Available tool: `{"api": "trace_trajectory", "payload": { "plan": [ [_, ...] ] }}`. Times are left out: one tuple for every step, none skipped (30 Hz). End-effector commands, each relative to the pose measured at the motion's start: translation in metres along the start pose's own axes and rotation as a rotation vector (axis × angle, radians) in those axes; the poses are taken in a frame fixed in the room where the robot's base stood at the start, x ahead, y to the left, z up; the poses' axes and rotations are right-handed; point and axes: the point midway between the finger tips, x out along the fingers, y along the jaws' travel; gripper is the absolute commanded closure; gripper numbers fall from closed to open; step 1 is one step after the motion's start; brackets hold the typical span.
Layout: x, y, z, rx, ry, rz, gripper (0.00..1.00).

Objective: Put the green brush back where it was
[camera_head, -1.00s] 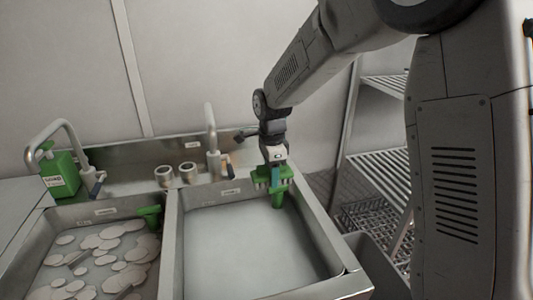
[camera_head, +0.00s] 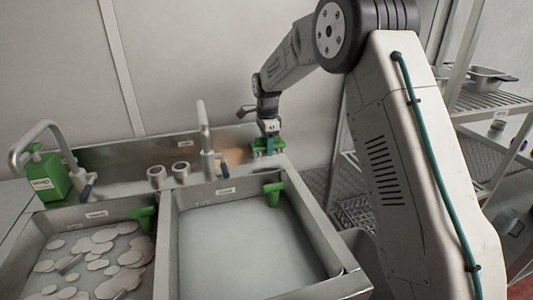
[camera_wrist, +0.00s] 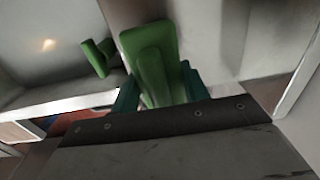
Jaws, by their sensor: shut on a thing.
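In the head view the fingers partly hide the brush. I cannot tell whether it touches the back ledge.
The left basin holds several pale discs (camera_head: 103,236) and another green fitting (camera_head: 145,215). A tap (camera_head: 205,145) and a green bottle (camera_head: 47,176) stand behind. Wire shelves (camera_head: 490,105) are at right.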

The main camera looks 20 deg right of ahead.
Motion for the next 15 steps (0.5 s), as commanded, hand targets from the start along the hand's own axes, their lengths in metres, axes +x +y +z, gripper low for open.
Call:
{"api": "trace_trajectory", "payload": {
  "plan": [
    [0.004, 0.000, 0.000, 0.000, 0.000, 0.002, 0.88],
    [0.007, 0.000, 0.000, 0.000, 0.000, 0.003, 0.88],
    [0.012, 0.001, 0.000, 0.000, 0.000, 0.004, 0.88],
    [0.016, 0.001, 0.000, -0.001, 0.000, 0.004, 0.88],
    [0.021, 0.001, 0.000, -0.001, 0.000, 0.003, 0.88],
    [0.026, 0.001, 0.001, -0.001, 0.000, 0.003, 0.88],
    [0.030, 0.001, 0.001, -0.001, 0.000, 0.003, 0.88],
    [0.033, 0.000, 0.001, -0.001, 0.000, 0.002, 0.88],
    [0.034, 0.000, 0.001, -0.001, 0.000, 0.001, 0.88],
    [0.035, 0.000, 0.001, -0.001, 0.000, 0.000, 0.88],
    [0.034, 0.000, 0.001, -0.001, 0.000, 0.000, 0.88],
    [0.034, 0.000, 0.001, -0.001, 0.000, 0.000, 0.88],
    [0.034, 0.000, 0.001, -0.001, 0.000, 0.000, 0.88],
    [0.034, 0.000, 0.001, -0.001, 0.000, 0.000, 0.88],
    [0.034, 0.000, 0.001, -0.001, 0.000, 0.000, 0.88]
  ]
}}
